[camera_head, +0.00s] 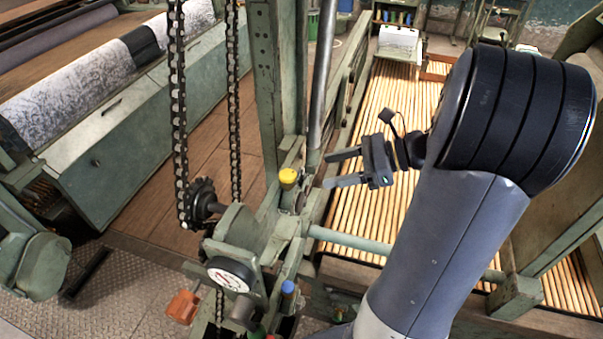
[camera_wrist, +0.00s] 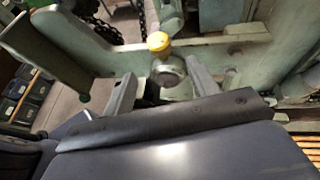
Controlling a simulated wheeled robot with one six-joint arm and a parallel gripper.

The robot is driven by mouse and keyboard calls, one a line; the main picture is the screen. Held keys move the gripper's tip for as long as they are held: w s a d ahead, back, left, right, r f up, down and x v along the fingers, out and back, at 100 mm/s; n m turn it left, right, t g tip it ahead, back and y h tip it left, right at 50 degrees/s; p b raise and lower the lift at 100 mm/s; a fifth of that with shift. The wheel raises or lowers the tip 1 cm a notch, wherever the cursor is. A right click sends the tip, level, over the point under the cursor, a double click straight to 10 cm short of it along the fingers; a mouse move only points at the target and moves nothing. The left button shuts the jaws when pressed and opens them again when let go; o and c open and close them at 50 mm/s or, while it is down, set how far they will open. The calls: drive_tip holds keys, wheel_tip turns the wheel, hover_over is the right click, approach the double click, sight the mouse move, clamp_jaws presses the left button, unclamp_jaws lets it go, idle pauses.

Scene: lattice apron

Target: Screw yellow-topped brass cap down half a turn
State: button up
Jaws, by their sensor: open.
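The yellow-topped cap (camera_head: 288,176) sits on the green machine frame, beside the upright post. In the wrist view the yellow top (camera_wrist: 158,41) shows beyond the fingers, above a rounded metal fitting (camera_wrist: 168,72). Any brass below the yellow is too small to make out. My gripper (camera_head: 328,170) is open and empty, with its two fingers pointing left toward the cap and a gap between fingertips and cap. In the wrist view the open fingers (camera_wrist: 160,72) lie on either side of the fitting. I cannot tell whether they touch anything.
A blue-topped cap (camera_head: 288,287) is lower on the frame, near a round dial (camera_head: 231,273). A chain (camera_head: 178,110) on a sprocket hangs left of the yellow cap. The upright post (camera_head: 274,80) stands close behind it. A green bar (camera_head: 350,242) runs below my gripper.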

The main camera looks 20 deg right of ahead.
sight(288, 179)
drive_tip(key=x, duration=0.8)
drive_tip(key=shift+p, duration=0.45)
drive_tip(key=shift+c, duration=0.5)
drive_tip(key=c, duration=0.9)
drive_tip(key=shift+t, duration=0.3)
